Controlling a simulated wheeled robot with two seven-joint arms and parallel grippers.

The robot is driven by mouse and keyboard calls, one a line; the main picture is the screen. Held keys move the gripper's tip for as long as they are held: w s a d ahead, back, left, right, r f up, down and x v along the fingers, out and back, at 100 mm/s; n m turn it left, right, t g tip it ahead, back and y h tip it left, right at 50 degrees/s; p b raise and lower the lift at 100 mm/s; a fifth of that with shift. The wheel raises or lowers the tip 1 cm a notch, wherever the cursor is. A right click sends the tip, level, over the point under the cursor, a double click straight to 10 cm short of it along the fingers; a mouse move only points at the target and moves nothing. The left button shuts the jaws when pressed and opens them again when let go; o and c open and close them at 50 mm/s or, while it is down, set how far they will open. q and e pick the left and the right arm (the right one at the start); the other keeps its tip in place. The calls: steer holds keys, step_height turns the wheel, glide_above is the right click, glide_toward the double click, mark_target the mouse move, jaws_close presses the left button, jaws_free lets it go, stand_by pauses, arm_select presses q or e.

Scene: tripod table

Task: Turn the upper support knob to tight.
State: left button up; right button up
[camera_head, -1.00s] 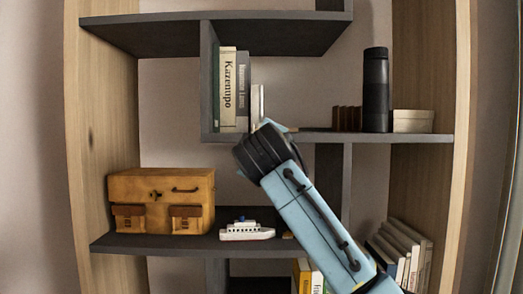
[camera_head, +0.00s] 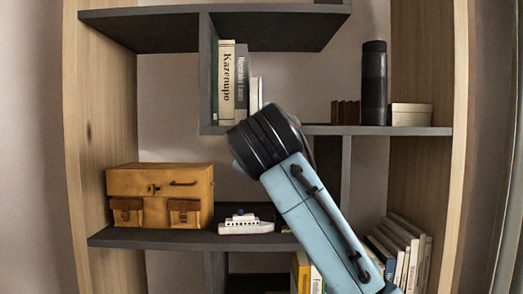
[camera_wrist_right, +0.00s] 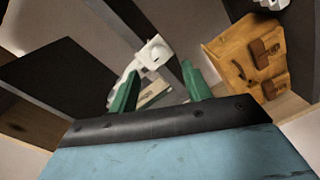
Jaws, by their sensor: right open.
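My right gripper (camera_wrist_right: 157,82) shows two green fingers, apart, in the right wrist view. Beyond and between them is a white curved part (camera_wrist_right: 152,54) with a rounded lump; I cannot tell if it is the upper support knob or if a finger touches it. Nothing is clearly gripped. In the head view my right arm reaches up from the lower right, its dark wrist in front of the shelf; its fingers are hidden there. No tripod table or knob is recognisable in the head view. My left gripper is in neither view.
A shelf unit (camera_head: 110,238) fills the head view. The case also shows in the right wrist view (camera_wrist_right: 228,45).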

steer(key=s+b, duration=0.1)
steer(key=s, duration=0.6)
steer(key=shift+s+r+b, duration=0.2)
steer(key=shift+b, duration=0.1)
